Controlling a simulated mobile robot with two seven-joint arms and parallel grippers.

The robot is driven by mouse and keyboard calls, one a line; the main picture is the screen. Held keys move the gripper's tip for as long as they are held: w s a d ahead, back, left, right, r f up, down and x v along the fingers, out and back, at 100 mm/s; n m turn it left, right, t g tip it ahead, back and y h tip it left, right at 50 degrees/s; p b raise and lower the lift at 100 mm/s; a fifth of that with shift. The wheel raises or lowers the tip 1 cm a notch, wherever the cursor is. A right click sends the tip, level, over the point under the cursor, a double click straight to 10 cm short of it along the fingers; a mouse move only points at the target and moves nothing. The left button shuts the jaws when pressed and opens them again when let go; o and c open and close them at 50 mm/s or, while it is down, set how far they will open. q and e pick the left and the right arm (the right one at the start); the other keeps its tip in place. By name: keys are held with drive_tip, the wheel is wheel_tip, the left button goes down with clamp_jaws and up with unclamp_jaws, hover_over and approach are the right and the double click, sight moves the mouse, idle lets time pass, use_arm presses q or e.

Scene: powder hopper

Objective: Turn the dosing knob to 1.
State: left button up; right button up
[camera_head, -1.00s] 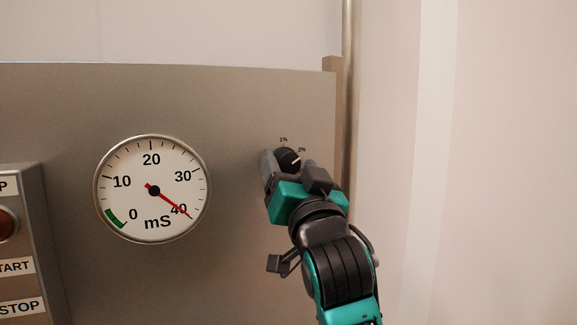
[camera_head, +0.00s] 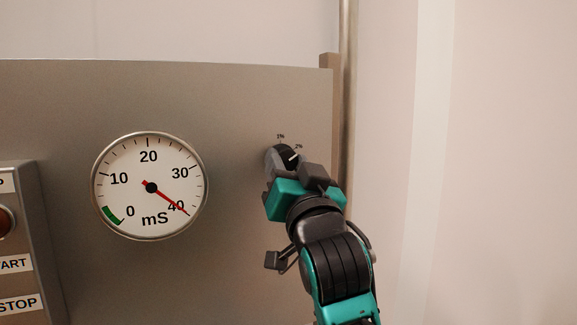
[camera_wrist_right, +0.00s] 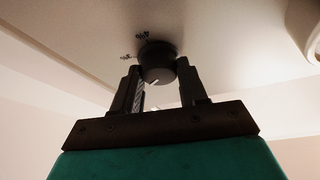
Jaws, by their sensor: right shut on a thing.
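The dosing knob (camera_head: 287,154) is a black round knob on the grey metal panel, with a white pointer line. The marks 1% and 2% show on the panel above it. The white line points up and right, close to the 2% mark. My right gripper (camera_head: 291,166) reaches the knob from below and is shut on it. In the right wrist view the knob (camera_wrist_right: 157,64) sits between the two fingertips of the gripper (camera_wrist_right: 160,78). Other marks around the knob are hidden by the gripper. My left gripper is not in view.
A round dial gauge (camera_head: 149,187) marked mS is left of the knob, its red needle near 40. A control box (camera_head: 40,235) with START and STOP labels stands at the far left. A vertical metal pipe (camera_head: 346,120) runs past the panel's right edge.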

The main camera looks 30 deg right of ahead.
drive_tip(key=shift+n, duration=0.4)
drive_tip(key=n+y, duration=0.1)
drive_tip(key=n, duration=0.2)
drive_tip(key=shift+d+y, duration=0.15)
drive_tip(key=shift+y, duration=0.25)
drive_tip(key=n+y, duration=0.2)
drive_tip(key=n, duration=0.2)
drive_tip(key=shift+t, duration=0.3)
drive_tip(key=n+y, duration=0.1)
drive_tip(key=n, duration=0.1)
drive_tip(key=n+y, duration=0.2)
drive_tip(key=n, duration=0.1)
drive_tip(key=shift+d, duration=0.2)
drive_tip(key=shift+n+g+y, duration=0.7)
drive_tip(key=shift+n+y, duration=0.4)
drive_tip(key=shift+n, duration=1.2)
drive_tip(key=shift+r, duration=0.1)
drive_tip(key=o, duration=1.1)
drive_tip(key=shift+c, duration=0.2)
